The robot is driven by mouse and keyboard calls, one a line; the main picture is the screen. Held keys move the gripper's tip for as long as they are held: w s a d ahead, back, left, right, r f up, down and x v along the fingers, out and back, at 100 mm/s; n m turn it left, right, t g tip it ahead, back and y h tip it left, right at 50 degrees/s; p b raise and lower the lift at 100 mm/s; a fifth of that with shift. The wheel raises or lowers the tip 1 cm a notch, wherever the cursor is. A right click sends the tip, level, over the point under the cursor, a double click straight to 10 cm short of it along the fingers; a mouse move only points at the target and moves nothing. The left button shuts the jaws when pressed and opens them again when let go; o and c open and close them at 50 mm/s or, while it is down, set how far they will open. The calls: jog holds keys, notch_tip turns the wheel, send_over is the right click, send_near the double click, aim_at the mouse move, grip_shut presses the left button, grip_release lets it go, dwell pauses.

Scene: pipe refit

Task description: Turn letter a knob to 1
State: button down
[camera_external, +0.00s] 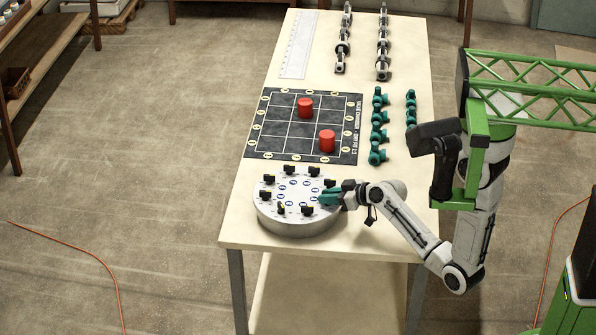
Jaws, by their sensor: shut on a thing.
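A round grey knob panel (290,229) stands at the near end of the table. Several small black knobs ring its top, such as one at the front right (308,210) and one at the back left (268,179). Blue round marks sit inside the ring. My gripper (328,196) reaches in from the right over the panel's right edge. Its teal fingers are shut on a knob there, which they mostly hide. The letters and numbers on the panel are too small to read, so I cannot tell which knob is a or where it points.
Behind the panel lies a black grid mat (285,145) with two red cylinders (305,107) (326,140). Teal fittings (378,125) and grey pipe parts (383,45) stand in rows to the right and at the back. A white ruler-like strip (298,45) lies at the back left.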

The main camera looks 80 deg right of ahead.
jog(key=shift+a+m+g+h+p, duration=0.1)
jog(key=shift+m+g+h+p, duration=0.6)
jog(key=shift+m+h, duration=0.4)
jog(key=shift+f+m+g+h+b, duration=0.15)
jog(key=shift+m+g+h+b, duration=0.2)
jog(key=shift+m+h, duration=0.5)
jog(key=m+g+h+b, duration=0.1)
jog(key=b, duration=0.1)
jog(key=m+g+h+b, duration=0.1)
jog(key=b, duration=0.1)
jog(key=shift+w+f+m, duration=0.1)
jog(key=shift+f+m, duration=0.05)
jog(key=shift+m, duration=0.1)
jog(key=shift+a+m+g+h+b, duration=0.1)
jog(key=shift+m+g+h+b, duration=0.5)
jog(key=shift+b, duration=0.6)
jog(key=shift+r+m+g+b, duration=0.2)
jog(key=shift+m+g+b, duration=0.25)
jog(key=shift+b, duration=0.15)
jog(key=c, duration=1.2)
grip_release()
jog(key=shift+o, duration=0.2)
jog(key=shift+r, duration=0.15)
jog(key=v, duration=1)
jog(key=shift+a+b, duration=0.4)
